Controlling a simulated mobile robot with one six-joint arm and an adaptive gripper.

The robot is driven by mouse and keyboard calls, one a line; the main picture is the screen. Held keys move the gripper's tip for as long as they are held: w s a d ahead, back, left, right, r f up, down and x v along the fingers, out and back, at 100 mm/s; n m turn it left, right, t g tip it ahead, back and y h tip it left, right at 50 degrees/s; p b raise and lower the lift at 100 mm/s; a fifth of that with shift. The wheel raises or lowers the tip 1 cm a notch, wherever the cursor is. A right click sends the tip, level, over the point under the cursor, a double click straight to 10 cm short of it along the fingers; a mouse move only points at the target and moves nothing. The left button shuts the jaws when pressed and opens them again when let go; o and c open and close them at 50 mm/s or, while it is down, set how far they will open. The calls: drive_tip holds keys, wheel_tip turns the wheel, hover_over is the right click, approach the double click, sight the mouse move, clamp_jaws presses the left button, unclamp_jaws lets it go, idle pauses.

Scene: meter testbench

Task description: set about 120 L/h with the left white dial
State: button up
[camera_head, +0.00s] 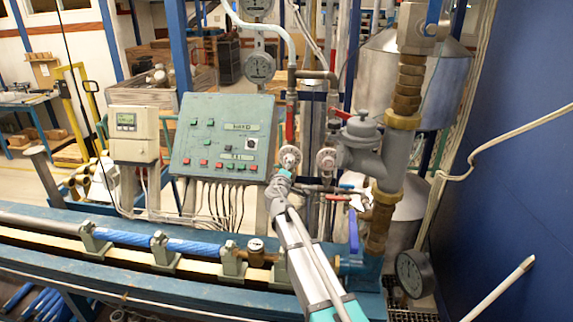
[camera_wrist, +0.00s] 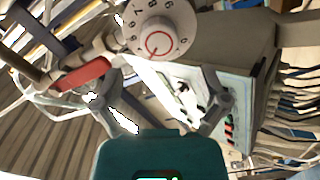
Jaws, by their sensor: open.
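The left white dial (camera_head: 290,156) is on the pipework just right of the green control panel. The right white dial (camera_head: 327,160) is beside it. In the wrist view a white dial (camera_wrist: 157,33) with black numbers and a red ring mark at its centre faces me at the top. My gripper (camera_head: 284,174) is at the left dial in the head view, its tip just below the dial face. In the wrist view my gripper (camera_wrist: 163,88) has its fingers spread apart, with nothing between them. The dial is beyond the fingertips. I cannot tell whether they touch it.
The control panel (camera_head: 222,138) with buttons stands to the left. A meter box (camera_head: 133,134) with a small display, unreadable here, is further left. A red lever handle (camera_wrist: 82,76) is left of the dial. Grey pipes and a flanged valve (camera_head: 362,135) crowd the right side.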

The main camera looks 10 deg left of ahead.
drive_tip(key=s, duration=0.6)
drive_tip(key=shift+s, duration=0.35)
drive_tip(key=shift+a, duration=0.1)
